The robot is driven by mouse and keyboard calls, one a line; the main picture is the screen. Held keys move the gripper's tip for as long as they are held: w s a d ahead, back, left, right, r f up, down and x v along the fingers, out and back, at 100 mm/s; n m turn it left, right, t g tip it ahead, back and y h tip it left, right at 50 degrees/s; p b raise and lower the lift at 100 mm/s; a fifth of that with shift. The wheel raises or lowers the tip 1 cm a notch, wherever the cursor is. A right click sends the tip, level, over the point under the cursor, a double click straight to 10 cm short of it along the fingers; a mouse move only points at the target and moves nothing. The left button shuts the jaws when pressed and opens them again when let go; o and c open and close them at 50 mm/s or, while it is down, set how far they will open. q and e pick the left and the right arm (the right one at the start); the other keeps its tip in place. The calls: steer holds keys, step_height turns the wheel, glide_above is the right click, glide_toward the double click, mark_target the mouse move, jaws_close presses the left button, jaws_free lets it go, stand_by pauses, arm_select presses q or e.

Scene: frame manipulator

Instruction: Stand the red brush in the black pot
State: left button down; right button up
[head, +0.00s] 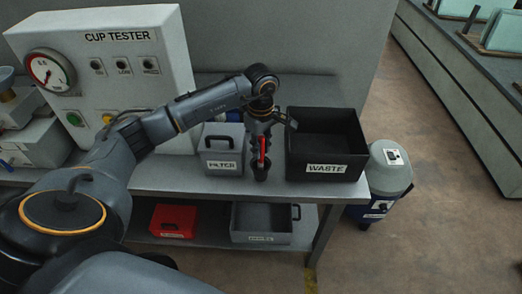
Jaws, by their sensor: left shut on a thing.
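The red brush (262,146) is held upright in my left gripper (262,138), which points down over the front of the bench. The black pot (260,173) stands on the bench directly below the gripper, between the grey FILTER box and the black WASTE bin. The lower end of the brush is at or just over the pot's mouth; I cannot tell whether it is inside. The gripper's fingers are small and partly hidden by the brush. My right gripper is not in view.
The grey FILTER box (222,160) is close on the left and the black WASTE bin (327,168) close on the right. The white CUP TESTER (168,60) stands behind the arm. A red box (174,221) and a grey bin (262,224) sit on the lower shelf.

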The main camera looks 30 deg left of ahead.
arm_select(q)
step_height(320, 180, down, 2)
steer(key=shift+f+p, duration=0.1)
steer(key=shift+p, duration=0.2)
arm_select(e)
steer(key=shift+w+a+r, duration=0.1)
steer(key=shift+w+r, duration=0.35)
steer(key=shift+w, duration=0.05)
arm_select(q)
steer(key=shift+f+b, duration=0.2)
steer(key=shift+b, duration=0.1)
steer(key=c, duration=1.2)
jaws_free()
steer(key=shift+o, duration=0.2)
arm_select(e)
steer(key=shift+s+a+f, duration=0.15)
arm_select(q)
steer(key=shift+r, duration=0.1)
